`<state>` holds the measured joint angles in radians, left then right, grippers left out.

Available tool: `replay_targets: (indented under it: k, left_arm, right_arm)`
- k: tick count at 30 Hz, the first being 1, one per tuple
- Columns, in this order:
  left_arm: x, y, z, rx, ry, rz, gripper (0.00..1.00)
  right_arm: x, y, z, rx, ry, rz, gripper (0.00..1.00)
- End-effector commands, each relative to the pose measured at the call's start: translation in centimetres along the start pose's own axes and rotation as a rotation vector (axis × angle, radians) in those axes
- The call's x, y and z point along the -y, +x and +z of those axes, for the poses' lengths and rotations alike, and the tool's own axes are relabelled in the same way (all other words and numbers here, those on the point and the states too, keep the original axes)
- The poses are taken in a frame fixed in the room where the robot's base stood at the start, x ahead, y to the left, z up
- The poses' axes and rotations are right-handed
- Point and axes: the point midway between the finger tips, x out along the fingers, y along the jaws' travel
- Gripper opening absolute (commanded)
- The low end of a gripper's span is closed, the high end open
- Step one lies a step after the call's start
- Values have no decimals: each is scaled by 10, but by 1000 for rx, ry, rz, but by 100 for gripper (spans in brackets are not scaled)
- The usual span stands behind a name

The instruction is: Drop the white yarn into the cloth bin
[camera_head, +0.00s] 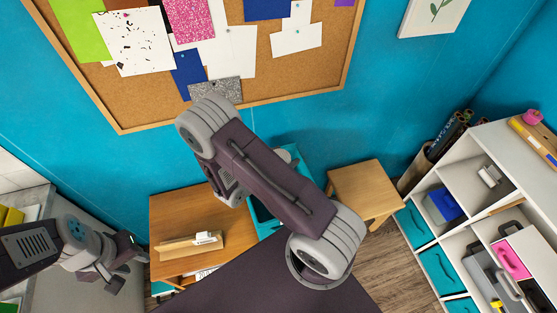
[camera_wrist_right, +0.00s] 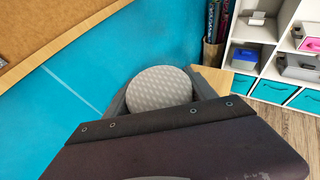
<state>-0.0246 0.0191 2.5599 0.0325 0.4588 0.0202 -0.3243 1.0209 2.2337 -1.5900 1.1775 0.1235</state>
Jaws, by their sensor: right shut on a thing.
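In the right wrist view, my right gripper (camera_wrist_right: 160,92) is shut on a round, pale grey-white thing with a fine woven pattern, which looks like the white yarn (camera_wrist_right: 158,84). Its lower part is hidden by the gripper body. My left gripper (camera_head: 130,272) is at the lower left, open and empty, near the desk's left side.
The wooden desk (camera_head: 168,215) carries a wooden board and a small white object. A wooden stool (camera_head: 368,190) stands right of the bin. A white shelf (camera_head: 455,200) with teal drawers fills the right. A corkboard (camera_head: 255,70) hangs on the blue wall.

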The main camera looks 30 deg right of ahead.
Motion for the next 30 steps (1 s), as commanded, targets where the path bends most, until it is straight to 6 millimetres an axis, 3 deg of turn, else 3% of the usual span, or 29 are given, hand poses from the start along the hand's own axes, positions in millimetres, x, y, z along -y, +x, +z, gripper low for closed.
replay_targets:
  k: [3, 11, 24, 30]
  left_arm:
    - [0, 8, 1, 0, 0, 0, 36]
    - [0, 10, 1, 0, 0, 0, 36]
    - [1, 53, 6, 0, 0, 0, 36]
    - [1, 55, 6, 0, 0, 0, 36]
  right_arm:
    - [6, 10, -2, 0, 12, -30, 24]
    - [9, 15, -3, 0, 17, -43, 24]
    - [9, 35, -53, 0, 17, -42, 24]
    - [9, 37, -58, 0, 17, -42, 24]
